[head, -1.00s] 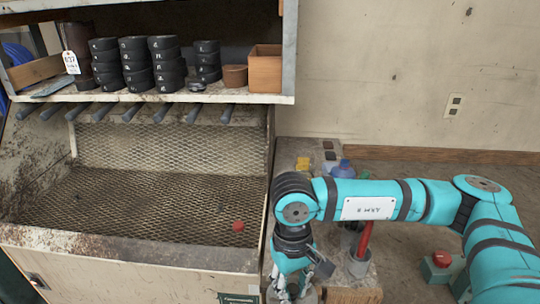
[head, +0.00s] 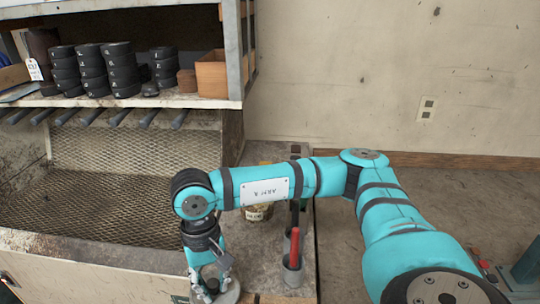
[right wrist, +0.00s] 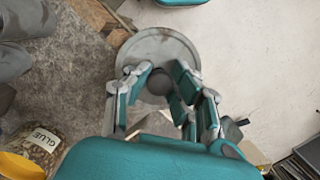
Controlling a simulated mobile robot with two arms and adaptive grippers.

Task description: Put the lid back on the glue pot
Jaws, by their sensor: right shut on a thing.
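The lid (right wrist: 140,49) is a round grey disc with a dark knob (right wrist: 159,82) in its middle. My right gripper (right wrist: 162,82) is shut on this knob. In the head view the right gripper (head: 210,289) is at the bottom, with the lid's grey rim (head: 230,295) showing beside it. The glue pot (head: 257,213) stands on the bench behind my right arm, which hides its top. In the right wrist view the pot (right wrist: 42,145), labelled GLUE, is at the lower left, apart from the lid. My left gripper is not in view.
A mesh-lined bin (head: 125,150) lies left, under a shelf (head: 150,100) with several black rolls.

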